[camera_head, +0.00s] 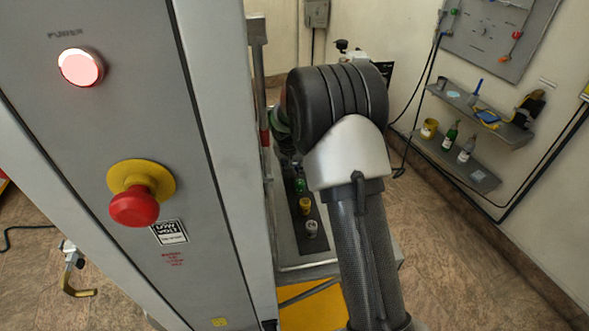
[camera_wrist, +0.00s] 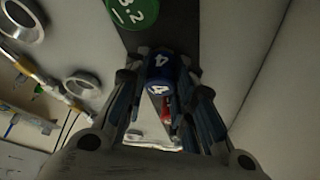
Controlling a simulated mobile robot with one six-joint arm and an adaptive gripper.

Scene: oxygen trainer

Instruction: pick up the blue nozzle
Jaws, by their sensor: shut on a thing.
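The blue nozzle (camera_wrist: 159,90) has a white "4" on it and sits between the fingers of my gripper (camera_wrist: 161,73) in the wrist view. The fingers are shut on it from both sides. I cannot tell whether it is clear of the dark strip (camera_wrist: 187,30) behind it. In the head view my arm hides the gripper and the blue nozzle.
A green nozzle (camera_wrist: 130,12) marked "3.2" and a red nozzle (camera_wrist: 166,112) lie close by along the strip. In the head view, green (camera_head: 300,186), yellow (camera_head: 305,205) and grey (camera_head: 311,228) nozzles stand in a row. A tall grey cabinet (camera_head: 215,240) flanks the left.

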